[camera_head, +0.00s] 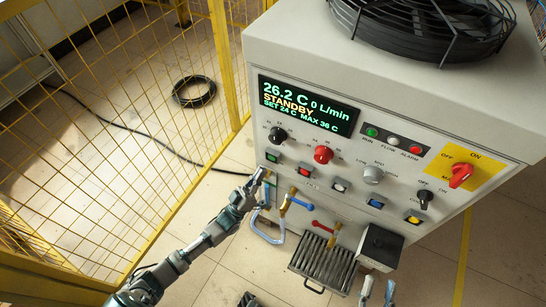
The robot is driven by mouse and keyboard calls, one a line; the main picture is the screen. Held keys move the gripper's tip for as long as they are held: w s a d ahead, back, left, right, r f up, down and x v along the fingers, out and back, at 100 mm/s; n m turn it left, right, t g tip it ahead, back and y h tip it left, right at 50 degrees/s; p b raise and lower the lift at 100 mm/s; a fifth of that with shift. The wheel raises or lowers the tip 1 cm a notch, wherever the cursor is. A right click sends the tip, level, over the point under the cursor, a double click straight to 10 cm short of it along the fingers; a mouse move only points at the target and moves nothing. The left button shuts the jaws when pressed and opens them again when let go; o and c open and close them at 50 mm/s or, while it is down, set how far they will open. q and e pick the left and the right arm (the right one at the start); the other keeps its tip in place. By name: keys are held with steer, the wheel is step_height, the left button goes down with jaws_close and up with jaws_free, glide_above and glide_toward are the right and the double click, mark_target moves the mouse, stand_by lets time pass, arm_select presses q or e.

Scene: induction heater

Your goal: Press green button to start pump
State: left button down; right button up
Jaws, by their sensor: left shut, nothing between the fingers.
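The green button (271,156) is at the left end of the lower button row on the light grey cabinet's front panel. My left gripper (262,174) is shut and empty, just below the green button. A small gap seems to show between them, but I cannot tell the depth. The display (306,106) reads 26.2 C, 0 L/min, STANDBY, SET 24 C, MAX 36 C. A red button (304,171) is to the right of the green one.
Knobs and a red switch (460,175) are on the panel. A grated tray (322,264) and dark box (380,246) are lower down. A yellow mesh fence (110,110) stands left; a coiled cable (194,92) lies on the floor.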

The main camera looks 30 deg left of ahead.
mark_target(273, 157)
arm_select(q)
steer(key=w, duration=0.3)
steer(key=shift+d+r+b, duration=0.1)
steer(key=shift+d+b, duration=0.1)
steer(key=shift+b, duration=0.2)
arm_select(e)
steer(key=s+r+t, duration=0.1)
steer(key=s+t, duration=0.1)
steer(key=shift+s+d+r+m+t, duration=0.1)
steer(key=shift+d+r+m+t, duration=0.3)
arm_select(q)
steer(key=shift+a, duration=0.1)
arm_select(e)
steer(key=shift+a, duration=0.1)
stand_by(0.3)
arm_select(q)
steer(key=shift+w, duration=0.35)
arm_select(e)
steer(key=shift+f, duration=0.15)
